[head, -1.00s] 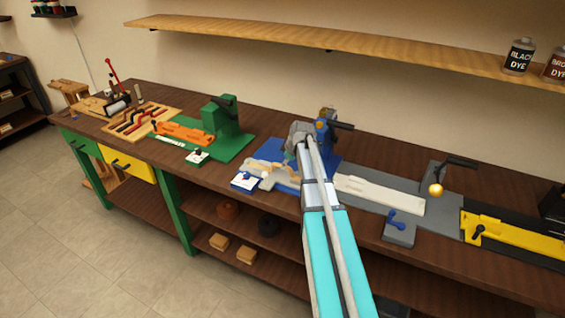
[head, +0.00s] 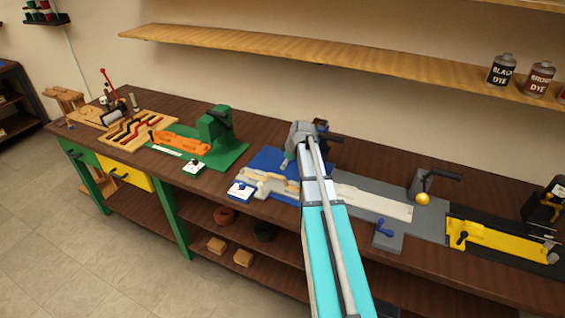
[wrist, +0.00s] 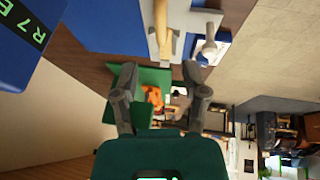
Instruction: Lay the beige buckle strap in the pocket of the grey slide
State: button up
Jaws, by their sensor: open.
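The beige buckle strap (head: 262,176) lies at the front of the blue station in the head view. It also shows in the wrist view (wrist: 164,28), over a light grey surface that looks like the grey slide (head: 281,187). I cannot tell whether the strap sits in the slide's pocket, as the pocket is not clear. My gripper (wrist: 163,72) is open, its two dark fingers apart with nothing clearly held between them.
The green station (head: 213,135) stands to the left, a grey plate with a long cream strip (head: 375,200) and a yellow station (head: 500,243) to the right. A wall shelf (head: 330,62) runs above.

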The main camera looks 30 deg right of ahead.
jog(key=shift+s+r, duration=0.1)
jog(key=shift+r, duration=0.05)
dwell(0.6)
jog(key=s+a+f+m+g, duration=0.1)
jog(key=s+a+m, duration=0.3)
jog(key=s+a, duration=0.6)
jog(key=s+a+m+g+h, duration=0.1)
jog(key=s+a+m+g, duration=0.2)
jog(key=s+a, duration=0.8)
jog(key=a+m, duration=0.1)
jog(key=a, duration=0.3)
jog(key=shift+f+g, duration=0.35)
jog(key=shift+g, duration=0.05)
